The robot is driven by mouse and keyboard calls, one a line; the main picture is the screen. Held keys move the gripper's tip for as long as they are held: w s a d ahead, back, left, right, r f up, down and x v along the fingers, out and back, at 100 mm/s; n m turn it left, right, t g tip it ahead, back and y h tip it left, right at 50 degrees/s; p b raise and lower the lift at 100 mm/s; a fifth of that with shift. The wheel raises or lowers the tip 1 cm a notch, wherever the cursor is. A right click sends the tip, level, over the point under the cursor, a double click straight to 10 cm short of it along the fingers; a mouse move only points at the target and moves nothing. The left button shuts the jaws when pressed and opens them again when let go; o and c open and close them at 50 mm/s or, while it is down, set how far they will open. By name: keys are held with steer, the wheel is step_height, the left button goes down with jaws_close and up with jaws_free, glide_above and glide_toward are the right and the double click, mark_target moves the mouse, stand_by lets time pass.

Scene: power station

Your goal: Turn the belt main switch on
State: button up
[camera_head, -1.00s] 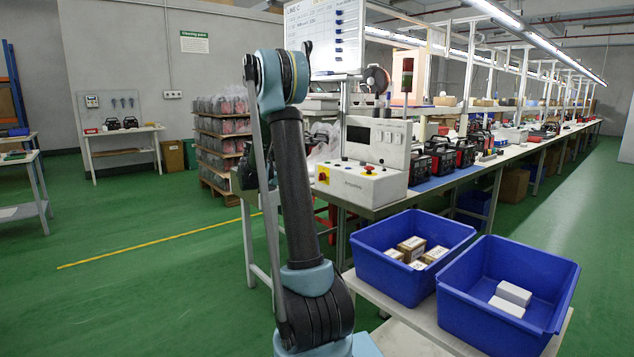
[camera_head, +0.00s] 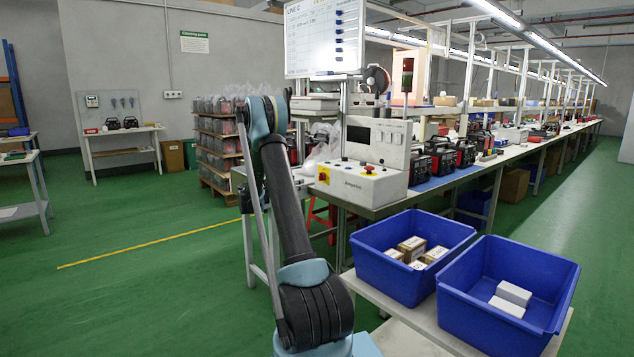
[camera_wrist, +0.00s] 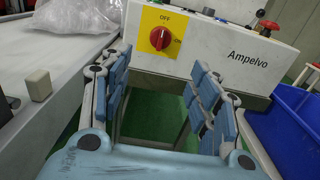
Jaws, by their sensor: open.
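The belt main switch (camera_wrist: 159,38) is a red rotary knob on a yellow plate marked OFF and ON, on the front of a white box lettered Ampelvo. The knob's exact setting is hard to read. The switch also shows small in the head view (camera_head: 323,177), at the left of the control box (camera_head: 368,187). My gripper (camera_wrist: 160,88) is open and empty in the wrist view, its blue-padded fingers apart. The switch lies beyond them, roughly centred between the fingers, and is untouched. In the head view the gripper is hidden behind my arm.
Two blue bins (camera_head: 412,281) (camera_head: 498,318) stand on a low white table (camera_head: 415,329); a blue bin (camera_wrist: 290,133) is right of the fingers. A plastic bag (camera_wrist: 75,14) and a small beige block (camera_wrist: 38,89) lie on the surface at left. A red push button (camera_wrist: 266,26) tops the box.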

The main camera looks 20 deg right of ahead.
mark_target(321, 176)
steer(key=x, duration=1.4)
steer(key=shift+d, duration=0.3)
steer(key=shift+w, duration=0.1)
steer(key=c, duration=1.1)
